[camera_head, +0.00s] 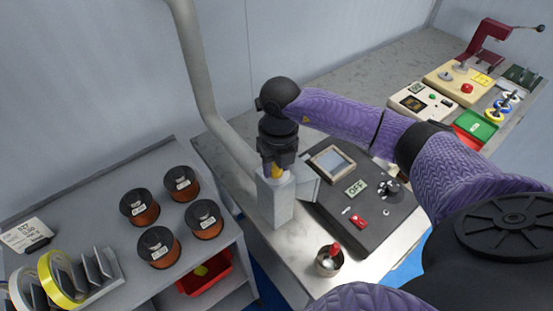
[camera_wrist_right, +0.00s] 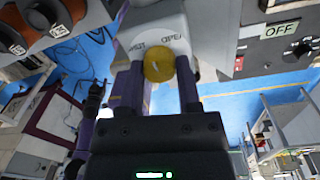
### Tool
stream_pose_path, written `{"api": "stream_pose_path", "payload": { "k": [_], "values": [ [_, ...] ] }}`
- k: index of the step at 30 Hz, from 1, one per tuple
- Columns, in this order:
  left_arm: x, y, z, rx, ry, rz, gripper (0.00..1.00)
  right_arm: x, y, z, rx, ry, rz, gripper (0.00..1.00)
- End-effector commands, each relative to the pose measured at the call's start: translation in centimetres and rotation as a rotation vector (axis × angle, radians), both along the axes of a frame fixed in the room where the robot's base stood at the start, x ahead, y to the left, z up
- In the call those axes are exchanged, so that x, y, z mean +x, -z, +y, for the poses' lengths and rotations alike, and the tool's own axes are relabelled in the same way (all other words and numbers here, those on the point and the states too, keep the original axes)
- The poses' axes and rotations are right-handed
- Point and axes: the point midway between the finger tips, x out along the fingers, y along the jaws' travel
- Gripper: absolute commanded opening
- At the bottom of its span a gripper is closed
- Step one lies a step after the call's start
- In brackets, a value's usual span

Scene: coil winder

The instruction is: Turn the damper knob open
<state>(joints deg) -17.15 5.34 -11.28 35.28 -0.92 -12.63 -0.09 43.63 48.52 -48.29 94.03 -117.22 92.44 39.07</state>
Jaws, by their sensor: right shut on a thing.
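The damper knob is yellow and sits on a grey box-shaped housing (camera_head: 275,200) at the foot of a grey duct pipe. In the head view only a sliver of the knob (camera_head: 275,171) shows below my right gripper (camera_head: 277,160), which comes down from above. In the right wrist view the knob (camera_wrist_right: 158,66) lies between the two dark fingers of the right gripper (camera_wrist_right: 158,85), which is shut on it. The white housing face behind it bears lettering, one word reading like OPEN and the other partly hidden. The knob's exact angle is hard to tell. My left gripper is not in view.
A dark control panel (camera_head: 365,215) with a screen and an OFF sign stands right of the housing. A metal cup (camera_head: 329,262) with a red-topped thing is in front. Copper spools (camera_head: 205,218) stand on the left shelf. The grey pipe (camera_head: 200,75) rises close beside my gripper.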

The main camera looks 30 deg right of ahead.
Motion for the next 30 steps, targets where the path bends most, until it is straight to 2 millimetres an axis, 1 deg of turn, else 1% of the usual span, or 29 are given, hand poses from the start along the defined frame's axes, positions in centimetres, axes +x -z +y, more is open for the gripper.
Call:
{"api": "stream_pose_path", "payload": {
  "k": [1,7,18,24,30],
  "values": [
    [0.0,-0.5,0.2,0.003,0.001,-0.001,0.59,0.1,-0.4,0.0,0.000,0.040,-0.005,0.00],
    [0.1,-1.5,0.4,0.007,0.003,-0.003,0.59,0.1,-0.4,0.0,0.001,0.230,-0.006,0.00],
    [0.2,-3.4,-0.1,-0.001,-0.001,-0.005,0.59,0.1,-0.4,0.1,0.003,0.556,-0.006,0.00],
    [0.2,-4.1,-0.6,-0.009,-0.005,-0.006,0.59,0.1,-0.4,0.1,0.002,0.684,-0.007,0.00],
    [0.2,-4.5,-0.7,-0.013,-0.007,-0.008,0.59,0.2,-0.3,0.0,0.002,0.767,-0.008,0.00]
  ]
}}
